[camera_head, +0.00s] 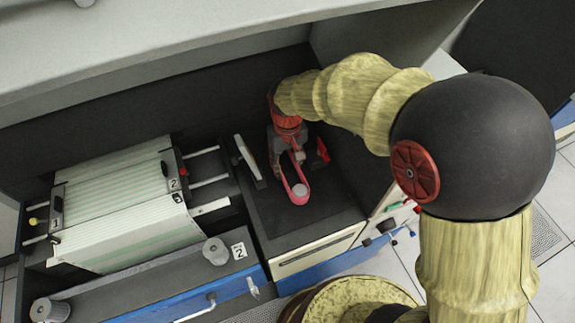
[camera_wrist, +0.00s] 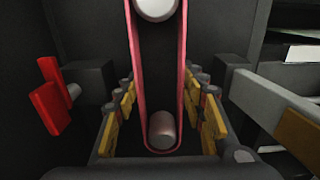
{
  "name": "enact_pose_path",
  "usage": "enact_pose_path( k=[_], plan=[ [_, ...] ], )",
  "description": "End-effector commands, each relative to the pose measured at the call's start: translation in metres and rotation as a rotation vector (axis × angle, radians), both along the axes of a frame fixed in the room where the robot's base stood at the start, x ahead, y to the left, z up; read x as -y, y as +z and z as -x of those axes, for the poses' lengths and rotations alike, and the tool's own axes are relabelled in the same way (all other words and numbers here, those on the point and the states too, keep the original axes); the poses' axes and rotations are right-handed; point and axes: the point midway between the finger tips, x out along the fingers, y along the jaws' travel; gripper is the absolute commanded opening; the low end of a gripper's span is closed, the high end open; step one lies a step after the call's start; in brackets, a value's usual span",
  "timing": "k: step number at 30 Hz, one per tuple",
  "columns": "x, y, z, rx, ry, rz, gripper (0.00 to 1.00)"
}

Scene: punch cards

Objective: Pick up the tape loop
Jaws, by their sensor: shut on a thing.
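The tape loop (camera_head: 299,200) is a long, narrow reddish-pink band. In the head view it stretches from my gripper (camera_head: 287,152) down to a pale roller (camera_head: 299,189) inside its near end. In the wrist view the loop (camera_wrist: 135,75) runs up the middle, around one pale roller (camera_wrist: 162,130) at the bottom and another (camera_wrist: 156,8) at the top edge. My gripper (camera_wrist: 165,112) has its yellow-padded fingers on both sides of the loop's lower end and is shut on it. The exact contact between pads and band is hard to make out.
A red handle (camera_wrist: 50,96) stands left of my gripper in the wrist view. A light tilted plate (camera_head: 246,157) stands left of it in the head view. A dark back wall is close behind.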

Motion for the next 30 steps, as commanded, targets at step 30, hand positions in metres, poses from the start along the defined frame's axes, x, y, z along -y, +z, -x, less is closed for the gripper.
enact_pose_path(
  k=[30],
  plan=[
    [0.071,0.065,0.105,0.002,-0.002,-0.001,0.24]
  ],
)
